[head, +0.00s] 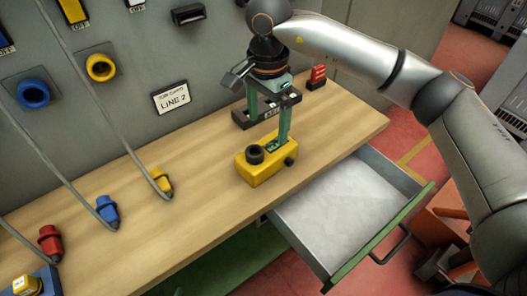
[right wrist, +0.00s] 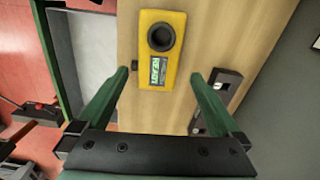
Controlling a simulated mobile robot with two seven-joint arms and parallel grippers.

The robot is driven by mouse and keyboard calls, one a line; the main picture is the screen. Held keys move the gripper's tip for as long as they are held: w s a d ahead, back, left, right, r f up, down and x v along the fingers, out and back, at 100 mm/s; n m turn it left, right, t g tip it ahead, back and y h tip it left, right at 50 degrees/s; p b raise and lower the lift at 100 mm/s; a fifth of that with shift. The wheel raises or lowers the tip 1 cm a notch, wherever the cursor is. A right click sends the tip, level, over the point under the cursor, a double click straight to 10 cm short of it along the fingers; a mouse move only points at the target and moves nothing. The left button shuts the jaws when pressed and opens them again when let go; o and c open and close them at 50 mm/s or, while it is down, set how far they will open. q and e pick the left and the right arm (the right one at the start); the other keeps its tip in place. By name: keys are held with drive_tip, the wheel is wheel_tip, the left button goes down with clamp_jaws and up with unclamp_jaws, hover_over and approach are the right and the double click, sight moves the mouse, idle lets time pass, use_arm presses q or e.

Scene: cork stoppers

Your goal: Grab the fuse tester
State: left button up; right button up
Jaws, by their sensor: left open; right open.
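The fuse tester appears to be the yellow box (head: 262,171) with a round black socket and a small green display, lying on the wooden bench near its front edge. In the right wrist view the fuse tester (right wrist: 154,78) shows its display reading READY. My right gripper (head: 268,132) is above and just behind the tester, fingers pointing down. It is open and empty; in the right wrist view the tester's near end lies ahead of the gap between its green fingers (right wrist: 160,78). I cannot tell if a finger touches it. My left gripper is not in view.
A black rack (head: 240,118) stands behind the tester, and a red piece (head: 318,74) sits farther right. An open, empty drawer (head: 345,200) juts out below the bench. Red (head: 50,240), blue (head: 107,210) and yellow (head: 161,182) cabled plugs lie left; bench between is clear.

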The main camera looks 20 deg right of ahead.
sight(266, 150)
wheel_tip(266, 150, down, 10)
drive_tip(key=shift+s+a+r+p, duration=0.1)
drive_tip(key=shift+s+r+p, duration=0.1)
drive_tip(key=shift+p, duration=0.35)
drive_tip(key=shift+w+r, duration=0.1)
drive_tip(key=c, duration=1.5)
